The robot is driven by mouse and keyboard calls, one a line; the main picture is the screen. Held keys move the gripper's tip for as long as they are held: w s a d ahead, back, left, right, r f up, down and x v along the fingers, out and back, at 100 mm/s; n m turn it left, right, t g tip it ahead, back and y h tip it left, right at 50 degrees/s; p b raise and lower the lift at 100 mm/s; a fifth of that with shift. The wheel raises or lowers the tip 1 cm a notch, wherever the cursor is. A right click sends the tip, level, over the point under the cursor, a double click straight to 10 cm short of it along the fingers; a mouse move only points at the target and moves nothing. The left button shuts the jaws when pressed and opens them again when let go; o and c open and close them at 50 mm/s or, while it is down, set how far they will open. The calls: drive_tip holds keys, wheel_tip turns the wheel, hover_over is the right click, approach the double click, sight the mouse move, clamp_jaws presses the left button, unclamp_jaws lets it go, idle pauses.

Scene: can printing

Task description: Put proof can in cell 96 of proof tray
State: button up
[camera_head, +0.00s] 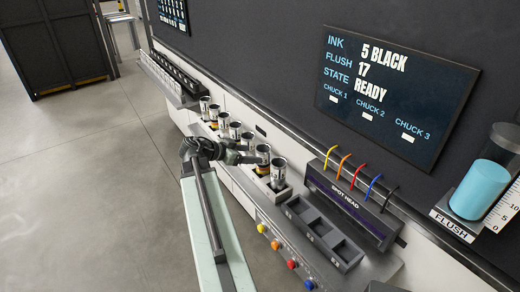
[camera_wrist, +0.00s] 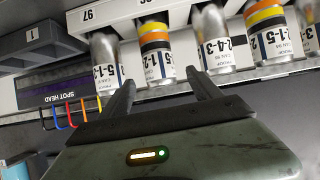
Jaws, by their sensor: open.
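Several printed cans stand in a row in a pale tray (camera_wrist: 100,18). My gripper (camera_wrist: 160,78) is open, with its fingertips to either side of a can banded in orange, yellow and black (camera_wrist: 156,45); I cannot tell whether they touch it. This can also shows in the head view (camera_head: 263,153), at my gripper (camera_head: 252,158). A plain silver can (camera_wrist: 105,62) stands beside it at the row's end, near an upside-down 97 on the tray. The labels read PROOF in small print. I cannot read a 96.
The spot head (camera_head: 350,195) with coloured hoses and a dark three-pocket rack (camera_head: 322,232) stand to the right on the counter. Coloured buttons (camera_head: 276,246) line its front. A wall screen (camera_head: 395,92) reads 5 BLACK, 17, READY. A long rack (camera_head: 165,78) stands at the far end.

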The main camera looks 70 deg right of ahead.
drive_tip(key=shift+w+a+r, duration=0.3)
drive_tip(key=shift+a+r, duration=0.05)
drive_tip(key=shift+a, duration=0.15)
drive_tip(key=w+a+f+n+t+y, duration=0.1)
drive_tip(key=w+a+f+n+t, duration=0.2)
drive_tip(key=w+a, duration=0.45)
drive_tip(key=w+a+f+n+y, duration=0.2)
drive_tip(key=w+a+f+n, duration=0.15)
drive_tip(key=w+a, duration=0.35)
drive_tip(key=w+a+f+n+t+y, duration=0.1)
drive_tip(key=w+a+f+n+t, duration=0.1)
drive_tip(key=w+a+n, duration=0.55)
drive_tip(key=w+a+f+n+y, duration=0.1)
drive_tip(key=a+n+y, duration=0.1)
drive_tip(key=a, duration=1)
drive_tip(key=w+a+f+n+t+y, duration=0.1)
drive_tip(key=a+n, duration=0.4)
drive_tip(key=a, duration=0.7)
drive_tip(key=w+a+f+n+y, duration=0.1)
drive_tip(key=a+f+n+y, duration=0.1)
drive_tip(key=a, duration=1)
drive_tip(key=shift+w+n+t+y, duration=0.35)
drive_tip(key=shift+n+y, duration=0.25)
drive_tip(key=shift+n, duration=0.1)
drive_tip(key=shift+d, duration=0.1)
